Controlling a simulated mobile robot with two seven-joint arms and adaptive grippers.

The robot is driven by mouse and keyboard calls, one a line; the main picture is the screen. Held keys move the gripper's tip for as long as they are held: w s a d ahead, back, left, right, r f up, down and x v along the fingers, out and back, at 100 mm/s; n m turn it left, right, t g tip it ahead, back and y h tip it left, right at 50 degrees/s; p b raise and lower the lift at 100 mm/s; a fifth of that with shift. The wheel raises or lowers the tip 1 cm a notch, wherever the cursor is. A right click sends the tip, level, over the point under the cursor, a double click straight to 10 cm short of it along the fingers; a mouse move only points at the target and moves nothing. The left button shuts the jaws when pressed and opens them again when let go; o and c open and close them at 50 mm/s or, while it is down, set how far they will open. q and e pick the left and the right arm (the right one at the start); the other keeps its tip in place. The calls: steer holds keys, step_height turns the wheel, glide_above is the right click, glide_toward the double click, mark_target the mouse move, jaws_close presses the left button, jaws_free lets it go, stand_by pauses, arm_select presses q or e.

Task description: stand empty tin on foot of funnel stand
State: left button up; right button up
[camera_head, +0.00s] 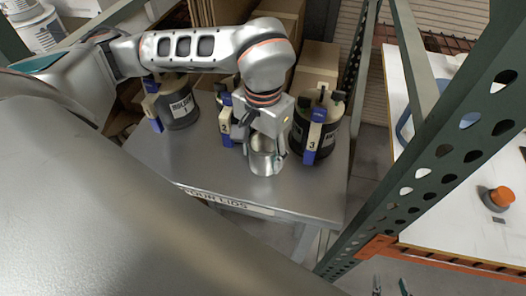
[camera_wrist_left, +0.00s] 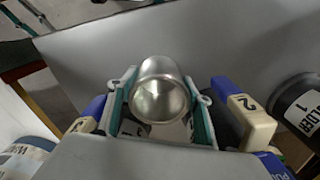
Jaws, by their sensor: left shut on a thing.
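The empty tin (camera_head: 263,158) is a shiny silver cylinder at the front middle of the grey shelf top in the head view. In the left wrist view the tin (camera_wrist_left: 160,88) sits between the two teal-padded fingers. My left gripper (camera_head: 266,140) is shut on the tin from above. I cannot tell whether the tin's base touches the shelf top. My right gripper (camera_head: 390,287) shows only as two fingertips at the bottom edge of the head view; they are apart with nothing seen between them. I cannot make out the funnel stand or its foot in either view.
A dark canister labelled 1 (camera_head: 180,112) stands left of my left gripper. A canister numbered 3 (camera_head: 322,125) stands close on its right, and another is partly hidden behind it. The shelf top (camera_head: 190,165) is bare at front left. A green perforated post (camera_head: 425,165) rises at right.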

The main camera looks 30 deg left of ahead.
arm_select(q)
steer(key=shift+f, duration=0.15)
steer(key=shift+f, duration=0.15)
steer(key=o, duration=1)
steer(key=shift+o, duration=0.2)
